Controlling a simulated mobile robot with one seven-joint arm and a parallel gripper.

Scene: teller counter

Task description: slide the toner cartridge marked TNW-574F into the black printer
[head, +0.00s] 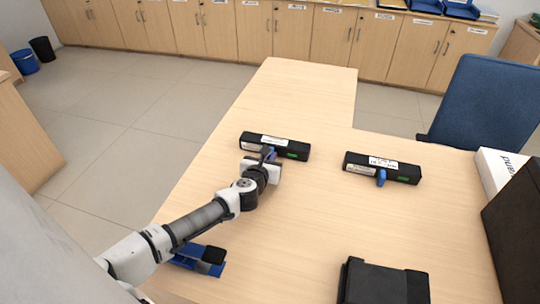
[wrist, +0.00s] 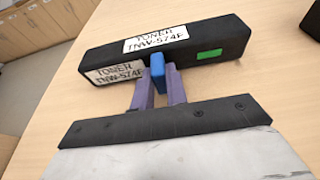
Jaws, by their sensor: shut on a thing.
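The toner cartridge marked TNW-574F (head: 294,147) is a long black box with white labels and a green patch. It lies on the wooden table, and its label reads clearly in the wrist view (wrist: 206,34). My gripper (head: 268,154) is at its near side. In the wrist view my gripper (wrist: 158,84) is shut on the blue tab (wrist: 157,66) of this cartridge. A second, similar black cartridge (head: 403,171) with a blue tab lies to the right; its label is too small to read. A black box-like object (head: 384,284) at the near edge may be the printer; I cannot tell.
A blue stapler-like object (head: 188,262) lies beside my arm. A white box (head: 497,168) and a dark brown block (head: 516,232) stand at the right. A blue chair (head: 489,100) is behind the table. The table's middle is clear.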

